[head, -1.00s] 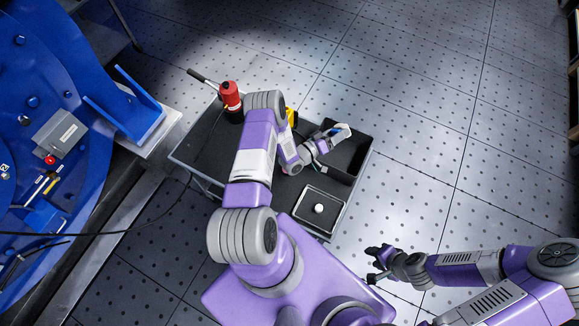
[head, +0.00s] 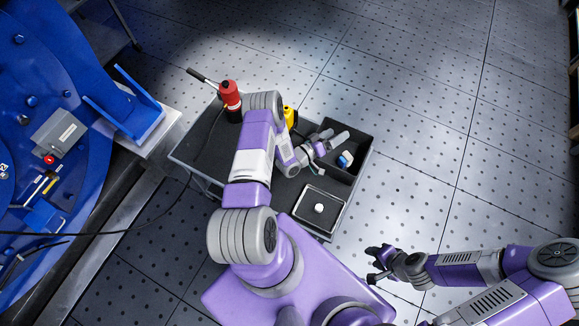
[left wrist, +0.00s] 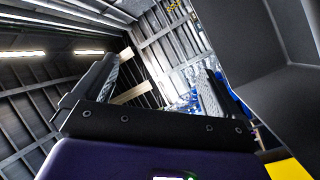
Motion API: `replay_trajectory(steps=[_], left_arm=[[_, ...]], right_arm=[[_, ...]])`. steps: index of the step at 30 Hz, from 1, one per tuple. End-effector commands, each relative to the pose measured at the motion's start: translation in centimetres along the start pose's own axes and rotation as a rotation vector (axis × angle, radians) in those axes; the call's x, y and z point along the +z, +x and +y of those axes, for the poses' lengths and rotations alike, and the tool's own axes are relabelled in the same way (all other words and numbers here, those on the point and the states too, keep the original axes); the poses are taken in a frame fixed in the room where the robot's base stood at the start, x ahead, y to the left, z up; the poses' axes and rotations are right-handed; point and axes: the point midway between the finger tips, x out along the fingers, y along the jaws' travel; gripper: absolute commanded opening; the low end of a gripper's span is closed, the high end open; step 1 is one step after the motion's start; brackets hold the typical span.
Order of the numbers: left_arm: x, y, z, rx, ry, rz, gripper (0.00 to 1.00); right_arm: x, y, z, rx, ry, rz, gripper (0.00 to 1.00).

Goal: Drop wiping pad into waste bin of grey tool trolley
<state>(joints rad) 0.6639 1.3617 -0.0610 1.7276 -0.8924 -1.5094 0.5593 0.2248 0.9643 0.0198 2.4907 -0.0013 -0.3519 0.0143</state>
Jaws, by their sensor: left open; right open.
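The wiping pad (head: 345,160), small with white and blue parts, lies inside the dark waste bin (head: 363,147). The bin is the open box at the right end of the grey tool trolley (head: 210,150). My left gripper (head: 338,138) is open and empty over the bin, with its fingers spread and apart from the pad. In the left wrist view the open left gripper (left wrist: 160,70) has nothing between its fingers. My right gripper (head: 373,264) is open and empty over the floor, right of my base.
A red and black bottle (head: 230,97) and a yellow item (head: 290,116) stand on the trolley. A small tray (head: 335,222) with a white round thing lies at its near end. A blue machine (head: 60,100) stands at left. The floor at right is clear.

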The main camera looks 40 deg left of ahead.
Motion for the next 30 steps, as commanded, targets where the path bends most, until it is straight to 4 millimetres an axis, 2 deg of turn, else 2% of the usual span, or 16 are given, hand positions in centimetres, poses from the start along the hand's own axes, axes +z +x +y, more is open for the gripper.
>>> replay_trajectory(steps=[6, 12, 30], left_arm=[[-0.1, -3.9, -0.1, -0.004, -0.002, 0.000, 0.99], [-0.1, -6.0, 0.0, -0.001, 0.000, 0.000, 0.99], [0.0, -6.3, 0.0, 0.000, 0.000, 0.000, 0.99]], right_arm=[[0.0, -0.1, -0.1, 0.000, 0.000, 0.000, 0.41], [0.0, -0.1, -0.1, 0.000, 0.000, 0.000, 0.41], [0.0, -0.1, -0.1, 0.000, 0.000, 0.000, 0.41]])
